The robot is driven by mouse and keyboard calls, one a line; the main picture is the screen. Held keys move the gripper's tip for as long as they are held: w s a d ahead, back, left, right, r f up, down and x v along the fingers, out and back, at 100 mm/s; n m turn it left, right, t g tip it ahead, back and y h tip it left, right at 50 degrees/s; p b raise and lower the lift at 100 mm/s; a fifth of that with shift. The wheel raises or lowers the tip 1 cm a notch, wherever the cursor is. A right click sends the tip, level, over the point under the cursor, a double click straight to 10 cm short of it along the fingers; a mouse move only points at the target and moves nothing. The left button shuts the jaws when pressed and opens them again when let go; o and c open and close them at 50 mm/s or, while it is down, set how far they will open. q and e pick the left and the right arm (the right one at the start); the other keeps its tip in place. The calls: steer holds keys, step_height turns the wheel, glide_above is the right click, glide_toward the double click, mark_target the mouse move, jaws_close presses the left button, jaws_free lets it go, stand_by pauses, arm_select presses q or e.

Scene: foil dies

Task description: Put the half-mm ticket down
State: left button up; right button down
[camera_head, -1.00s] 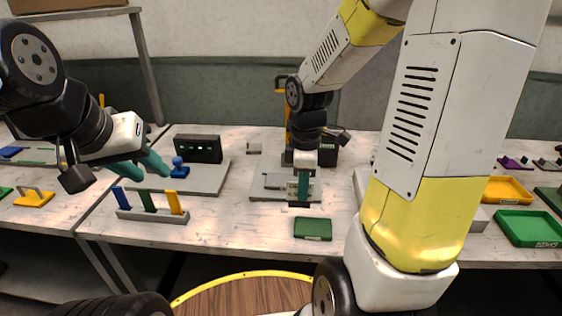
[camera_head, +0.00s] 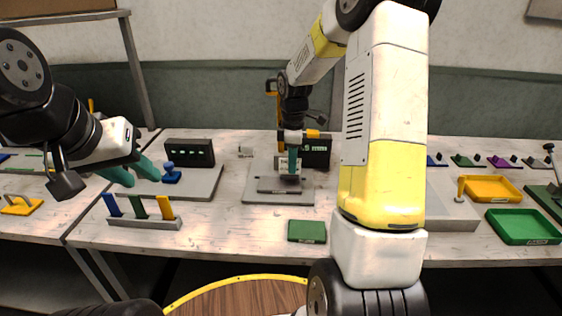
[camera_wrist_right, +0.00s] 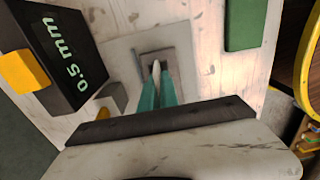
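My right gripper (camera_head: 293,163) points down over a grey plate (camera_head: 255,196) with a raised grey block (camera_head: 279,185). Its teal fingers lie close together, and they also show in the wrist view (camera_wrist_right: 157,90). A thin pale strip (camera_wrist_right: 156,72), apparently the half-mm ticket, shows between them; most of it is hidden by the fingers. A grey rectangular outline surrounds the fingertips in that view; I cannot tell contact. A black block (camera_wrist_right: 72,55) marked "0.5 mm" stands beside the plate, and behind the gripper in the head view (camera_head: 318,152). My left gripper (camera_head: 134,173) is open, its fingers apart and empty.
A green pad (camera_head: 307,231) lies in front of the plate. A rack of blue, green and yellow pieces (camera_head: 145,222) stands front left. A dark block (camera_head: 190,152) stands on the left plate. Yellow (camera_head: 490,188) and green (camera_head: 522,226) trays lie at right.

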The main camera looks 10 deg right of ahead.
steer(key=shift+f, duration=1.1)
steer(key=shift+f, duration=0.2)
steer(key=c, duration=1.6)
jaws_free()
steer(key=shift+r, duration=0.1)
